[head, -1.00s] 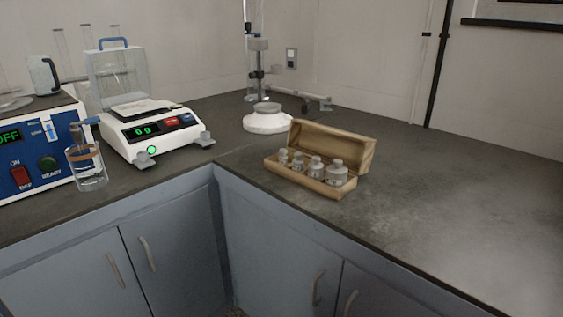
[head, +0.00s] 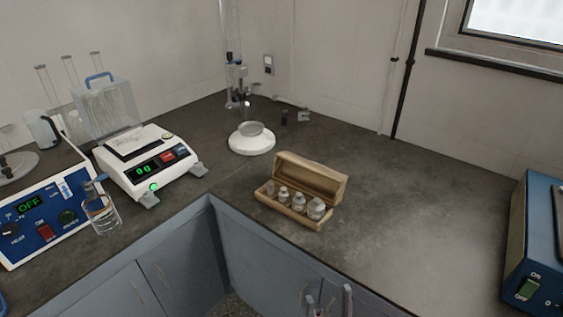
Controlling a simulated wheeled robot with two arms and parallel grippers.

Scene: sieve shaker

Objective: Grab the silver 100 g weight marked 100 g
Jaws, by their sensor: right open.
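An open wooden box (head: 322,181) stands on the dark counter near the inner corner, with its lid raised at the back. Several silver weights stand in a row in it, growing in size from left to right. The largest weight (head: 316,209) is at the right end, with a smaller one (head: 298,201) beside it. The markings are too small to read, so I cannot tell which is the 100 g weight. My right gripper (head: 327,302) shows at the bottom edge, partly cut off, below and apart from the box. It is open and empty. My left gripper is out of view.
A balance (head: 146,163) reading 0 g and a blue control unit (head: 48,223) stand at left, with a glass beaker (head: 102,214) between. A white round-based stand (head: 251,143) is behind the box. Another blue device (head: 536,245) is at right. The counter right of the box is clear.

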